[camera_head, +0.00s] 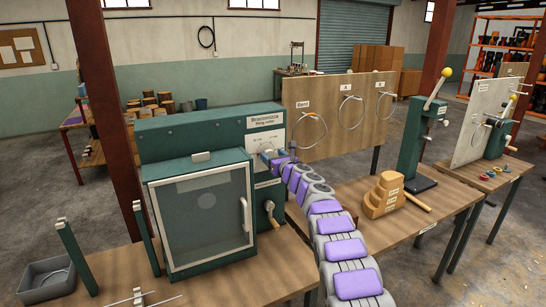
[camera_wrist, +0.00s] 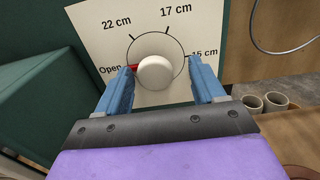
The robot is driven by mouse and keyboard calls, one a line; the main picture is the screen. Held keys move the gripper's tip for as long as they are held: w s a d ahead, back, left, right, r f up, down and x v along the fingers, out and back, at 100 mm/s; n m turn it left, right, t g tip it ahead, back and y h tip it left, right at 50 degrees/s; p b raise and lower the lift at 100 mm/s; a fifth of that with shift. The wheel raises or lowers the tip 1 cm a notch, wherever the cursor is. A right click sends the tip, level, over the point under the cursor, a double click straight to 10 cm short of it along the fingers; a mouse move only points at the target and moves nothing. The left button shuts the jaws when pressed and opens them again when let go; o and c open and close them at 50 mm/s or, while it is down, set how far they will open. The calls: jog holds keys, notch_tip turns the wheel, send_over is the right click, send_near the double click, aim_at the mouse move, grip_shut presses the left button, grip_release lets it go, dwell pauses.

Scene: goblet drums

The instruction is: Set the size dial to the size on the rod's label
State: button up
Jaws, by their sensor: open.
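The size dial (camera_wrist: 155,72) is a round white knob on a pale plate in the wrist view. Its red pointer is at "Open"; the other marks read 22 cm, 17 cm and 15 cm. My gripper (camera_wrist: 161,76) is open, with one blue finger on each side of the knob; I cannot tell whether they touch it. In the head view my gripper (camera_head: 275,160) is at the plate on the green ring roller (camera_head: 165,135) and mostly hides the dial. A thin metal rod (camera_head: 160,300) shows at the bottom edge; no label on it is readable.
A glass-fronted door (camera_head: 200,215) with a handle closes the machine's front. A crank (camera_head: 271,215) sticks out below the dial. A board with wire rings (camera_head: 340,115) stands behind my arm. A stepped wooden block (camera_head: 384,195) and green lever press (camera_head: 420,135) stand right.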

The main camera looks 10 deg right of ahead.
jog(key=shift+a, duration=0.45)
jog(key=c, duration=0.6)
jog(key=shift+d, duration=0.15)
jog(key=c, duration=0.4)
jog(key=shift+c, duration=0.2)
jog(key=shift+m, duration=0.3)
jog(key=m+p, duration=0.3)
jog(key=m, duration=0.3)
jog(key=shift+d, duration=0.1)
jog(key=m+p, duration=0.3)
jog(key=shift+f+m, duration=0.1)
jog(key=shift+m, duration=0.3)
jog(key=shift+d+f+m+p, duration=0.15)
jog(key=shift+m+p, duration=0.3)
jog(key=shift+m, duration=0.25)
jog(key=shift+f, duration=0.1)
